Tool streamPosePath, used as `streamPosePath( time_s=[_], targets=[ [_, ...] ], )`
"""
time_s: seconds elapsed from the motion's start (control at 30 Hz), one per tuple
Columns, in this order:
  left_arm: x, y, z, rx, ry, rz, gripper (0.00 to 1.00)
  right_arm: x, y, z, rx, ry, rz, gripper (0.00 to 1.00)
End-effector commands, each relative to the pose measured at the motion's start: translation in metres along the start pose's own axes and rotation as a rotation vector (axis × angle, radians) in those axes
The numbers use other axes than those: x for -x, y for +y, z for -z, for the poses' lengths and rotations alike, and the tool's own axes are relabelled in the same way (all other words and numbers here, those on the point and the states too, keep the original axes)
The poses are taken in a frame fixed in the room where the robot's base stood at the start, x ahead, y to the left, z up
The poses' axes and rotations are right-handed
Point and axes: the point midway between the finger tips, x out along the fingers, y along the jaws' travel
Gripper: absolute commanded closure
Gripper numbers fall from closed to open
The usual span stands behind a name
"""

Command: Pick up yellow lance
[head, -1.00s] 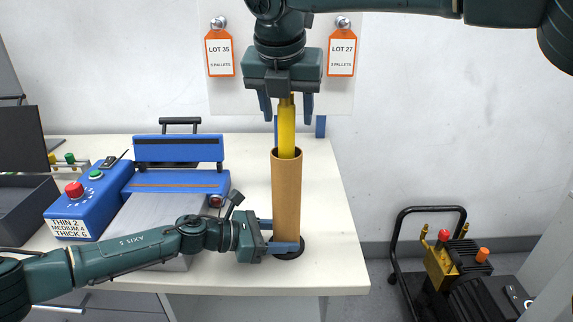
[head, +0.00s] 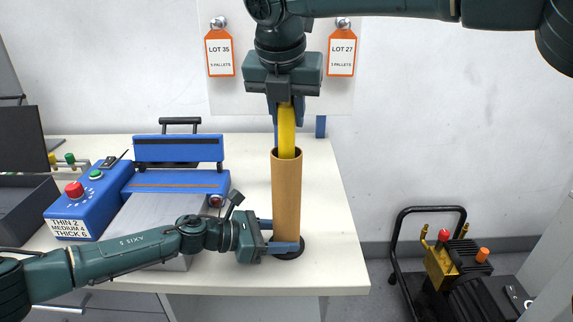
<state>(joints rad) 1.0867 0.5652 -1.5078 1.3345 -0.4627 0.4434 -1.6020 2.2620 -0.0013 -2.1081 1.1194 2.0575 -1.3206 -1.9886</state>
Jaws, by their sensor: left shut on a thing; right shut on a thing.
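The yellow lance (head: 287,133) stands upright, its lower part hidden inside a brown cardboard tube (head: 287,195). My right gripper (head: 286,108) comes down from above and is shut on the top end of the lance. The tube stands upright on a dark round base near the table's right front. My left gripper (head: 285,238) is shut around the tube near its bottom, its blue fingers on either side of it.
A blue sealing machine (head: 95,200) with a red button stands on the white table (head: 335,270) left of the tube. Two orange lot tags (head: 342,55) hang on the wall behind. A black cart (head: 430,215) with a yellow device stands on the floor at right.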

Motion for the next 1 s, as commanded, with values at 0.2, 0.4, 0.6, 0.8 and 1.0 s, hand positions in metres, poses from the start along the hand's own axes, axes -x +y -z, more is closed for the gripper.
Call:
streamPosePath(
  time_s=[0.2,0.4,0.6,0.8,1.0],
  targets=[
    [0.000,0.000,0.001,0.000,0.001,-0.001,0.62,0.001,0.000,-0.001,-0.001,-0.001,-0.001,1.00],
    [0.000,0.000,0.001,0.000,0.001,-0.001,0.62,0.004,0.000,-0.002,-0.001,-0.002,-0.002,1.00],
    [0.000,0.000,0.001,0.000,0.001,-0.001,0.62,0.032,0.001,-0.014,-0.004,-0.002,-0.006,1.00],
    [0.000,0.000,0.001,0.000,0.001,-0.001,0.62,0.070,0.001,-0.029,-0.002,0.000,-0.004,1.00],
    [0.000,0.000,0.001,0.000,0.001,-0.001,0.62,0.089,0.001,-0.037,0.000,0.000,-0.001,1.00]
  ],
)
